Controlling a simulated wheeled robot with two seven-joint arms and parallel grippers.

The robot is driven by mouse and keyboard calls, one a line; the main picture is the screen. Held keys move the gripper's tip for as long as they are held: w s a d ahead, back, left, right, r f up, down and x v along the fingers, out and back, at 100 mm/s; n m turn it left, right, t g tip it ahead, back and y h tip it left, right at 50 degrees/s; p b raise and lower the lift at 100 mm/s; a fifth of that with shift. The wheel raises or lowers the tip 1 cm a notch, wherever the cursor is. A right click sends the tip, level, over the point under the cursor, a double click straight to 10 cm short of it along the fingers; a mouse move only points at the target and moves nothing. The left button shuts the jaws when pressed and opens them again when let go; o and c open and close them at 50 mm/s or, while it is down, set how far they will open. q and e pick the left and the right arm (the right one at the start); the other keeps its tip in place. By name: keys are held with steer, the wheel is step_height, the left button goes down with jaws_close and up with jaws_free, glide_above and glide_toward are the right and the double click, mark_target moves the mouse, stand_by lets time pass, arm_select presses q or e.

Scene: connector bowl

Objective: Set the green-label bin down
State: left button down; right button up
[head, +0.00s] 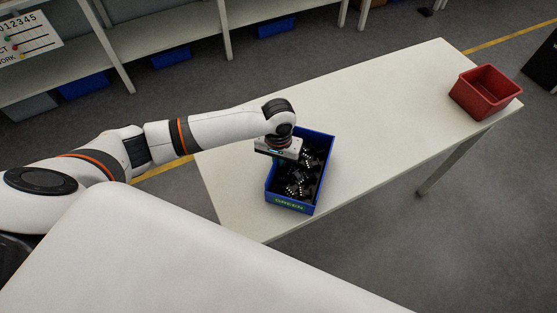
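The green-label bin (296,208) is a blue open box with "GREEN" in green letters on its front wall. It is over the near part of the white table (375,110) and looks level; I cannot tell whether its base touches the tabletop. Several black connector parts (297,183) lie in it. My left gripper (277,156) points down at the bin's left wall, near its rim. Its fingertips are hidden by the hand and the wall, so their grip does not show. My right gripper is not in view.
A red empty bin (483,94) stands at the table's far right end. Shelves with blue bins (170,57) run along the back left. A dark object (543,66) is at the right edge. The tabletop between the two bins is clear.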

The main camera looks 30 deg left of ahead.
arm_select(q)
steer(key=shift+w+f, duration=0.1)
steer(key=c, duration=2)
jaws_free()
steer(key=shift+f, duration=0.15)
steer(key=o, duration=0.4)
step_height(320, 180, up, 12)
steer(key=shift+r+b, duration=0.15)
steer(key=shift+b, duration=0.3)
